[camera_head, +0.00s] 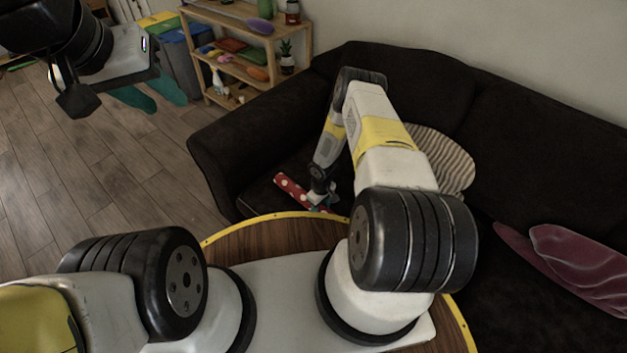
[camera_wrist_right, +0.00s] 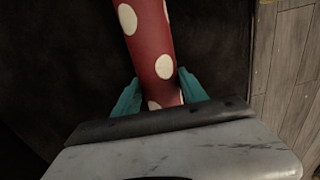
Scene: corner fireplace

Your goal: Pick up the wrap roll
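The wrap roll, red with white dots (camera_head: 296,189), lies on the dark sofa seat by the sofa's left arm. In the right wrist view the roll (camera_wrist_right: 150,45) runs from the top edge down between the teal fingers of my right gripper (camera_wrist_right: 160,85). The fingers stand close on either side of it; whether they press on it I cannot tell. In the head view my right gripper (camera_head: 322,196) is at the near end of the roll, partly hidden by its own arm. My left gripper (camera_head: 150,92) is at the upper left, fingers apart and empty, above the floor.
The dark sofa (camera_head: 236,135) carries a striped cushion (camera_head: 445,160) and a mauve cushion (camera_head: 575,262). A wooden shelf (camera_head: 262,88) with small items and bins (camera_head: 182,62) stand behind. Wooden floor (camera_head: 110,170) is free at left.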

